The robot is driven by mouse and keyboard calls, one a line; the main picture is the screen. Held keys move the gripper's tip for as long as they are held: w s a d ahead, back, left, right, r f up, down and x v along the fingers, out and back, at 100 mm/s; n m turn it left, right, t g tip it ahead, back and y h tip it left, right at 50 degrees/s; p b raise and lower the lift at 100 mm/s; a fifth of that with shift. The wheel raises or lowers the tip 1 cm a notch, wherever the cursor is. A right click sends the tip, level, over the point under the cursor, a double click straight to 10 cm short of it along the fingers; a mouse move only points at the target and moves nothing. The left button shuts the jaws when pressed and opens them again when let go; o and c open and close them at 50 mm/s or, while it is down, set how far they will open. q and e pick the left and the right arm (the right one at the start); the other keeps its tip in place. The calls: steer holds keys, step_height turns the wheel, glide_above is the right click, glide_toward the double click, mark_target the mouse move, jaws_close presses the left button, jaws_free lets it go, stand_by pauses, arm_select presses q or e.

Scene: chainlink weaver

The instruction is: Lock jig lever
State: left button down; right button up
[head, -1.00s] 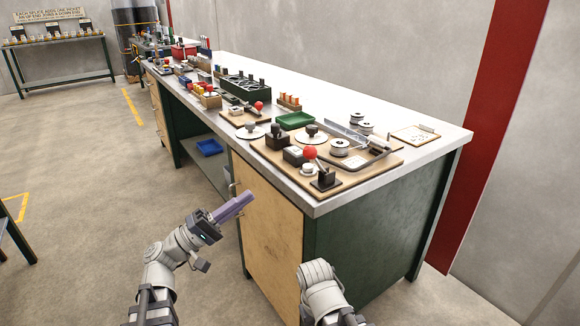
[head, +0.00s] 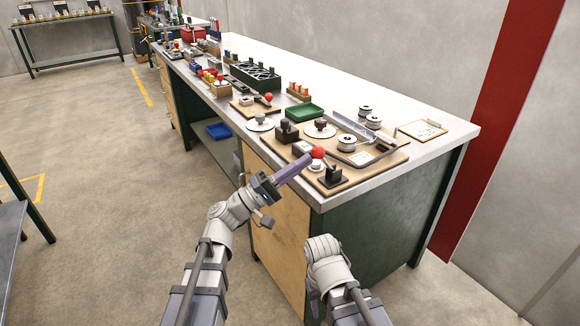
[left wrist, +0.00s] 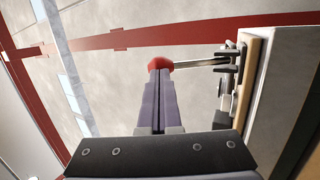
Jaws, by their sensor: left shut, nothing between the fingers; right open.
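The jig lever has a red ball knob (head: 318,152) and a black bracket (head: 333,175) at the near front corner of the wooden jig board. In the left wrist view the red knob (left wrist: 160,62) is at the tips of my fingers, and its metal rod (left wrist: 205,62) runs right to the bracket (left wrist: 228,68). My left gripper (head: 307,162) is shut with nothing between its purple fingers; its tips are at the knob, touching or very nearly so. Of my right arm only grey links show, low in the head view; its fingers are hidden.
The jig board (head: 375,163) also carries spools, a black-handled block (head: 287,131) and a round disc (head: 319,128).

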arm_select(q)
steer(key=shift+d+r, duration=0.1)
stand_by(0.3)
steer(key=d+r+y+p, duration=0.1)
steer(key=p, duration=0.3)
steer(key=w+r+g+y+p, duration=0.1)
steer(key=r+p, duration=0.1)
steer(key=p, duration=0.3)
steer(key=w+d+r+n+y+p, duration=0.1)
steer(key=r+y+p, duration=0.1)
steer(key=p, duration=0.2)
steer(key=shift+d+g, duration=0.3)
steer(key=shift+d, duration=0.05)
steer(key=w+d+n+g+y+p, duration=0.1)
steer(key=w+d+g+y+p, duration=0.3)
steer(key=p, duration=1.1)
steer(key=w+d+y, duration=0.1)
steer(key=d+y, duration=0.2)
steer(key=shift+w+d+y+p, duration=0.15)
steer(key=shift+y+p, duration=0.15)
steer(key=shift+p, duration=0.05)
steer(key=shift+d+r, duration=0.1)
steer(key=shift+r, duration=0.05)
